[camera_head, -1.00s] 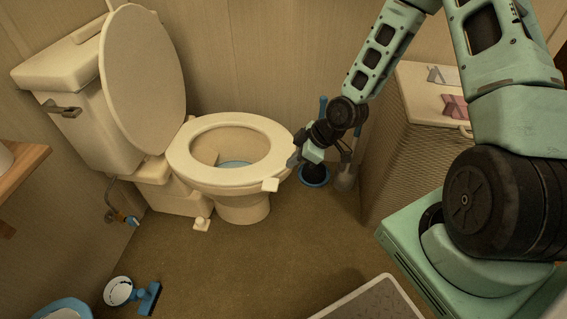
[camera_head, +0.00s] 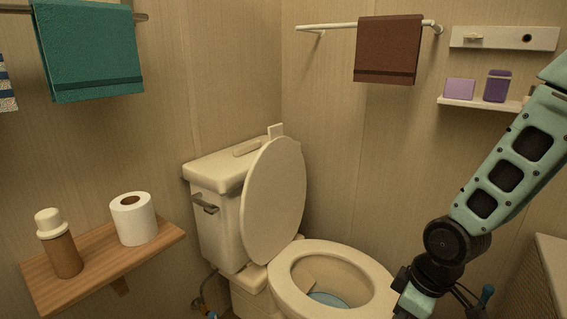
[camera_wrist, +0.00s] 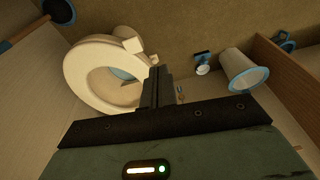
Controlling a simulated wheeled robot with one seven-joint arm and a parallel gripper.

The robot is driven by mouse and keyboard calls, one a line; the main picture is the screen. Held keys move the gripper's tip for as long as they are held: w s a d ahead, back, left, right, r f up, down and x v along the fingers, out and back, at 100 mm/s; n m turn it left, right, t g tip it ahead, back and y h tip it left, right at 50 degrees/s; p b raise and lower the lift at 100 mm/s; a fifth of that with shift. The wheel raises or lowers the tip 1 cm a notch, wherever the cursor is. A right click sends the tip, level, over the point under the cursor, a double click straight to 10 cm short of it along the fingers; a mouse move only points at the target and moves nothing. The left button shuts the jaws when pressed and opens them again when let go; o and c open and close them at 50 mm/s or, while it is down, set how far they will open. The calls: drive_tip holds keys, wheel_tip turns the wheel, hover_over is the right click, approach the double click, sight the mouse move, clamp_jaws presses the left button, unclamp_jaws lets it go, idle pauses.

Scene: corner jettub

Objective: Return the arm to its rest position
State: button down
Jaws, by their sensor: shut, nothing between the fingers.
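My arm comes in from the right edge of the head view, pale green with dark joints. My gripper (camera_head: 403,300) is low in that view, in front of the right rim of the toilet seat. In the wrist view my gripper (camera_wrist: 157,88) shows as dark fingers pressed together, with nothing between them. The toilet (camera_head: 330,270) is cream, with its lid up against the tank and its seat ring down. It also shows in the wrist view (camera_wrist: 85,75), beyond and left of the fingers. Whether the gripper touches the seat, I cannot tell.
A wooden shelf (camera_head: 95,262) at left holds a paper roll (camera_head: 133,220) and a bottle (camera_head: 62,250). A small wall shelf (camera_head: 480,103) is near my arm. A ribbed cabinet (camera_head: 545,275) stands at lower right. A blue-rimmed bin (camera_wrist: 243,72) stands on the floor.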

drive_tip(key=s+a+r+m+g+h, duration=0.1)
drive_tip(key=s+a+r, duration=0.3)
drive_tip(key=s+r, duration=0.3)
drive_tip(key=s+a+r+m, duration=0.1)
drive_tip(key=s+a+r, duration=0.35)
drive_tip(key=s, duration=0.45)
wheel_tip(320, 180, up, 25)
drive_tip(key=p, duration=2.4)
drive_tip(key=shift+r, duration=0.15)
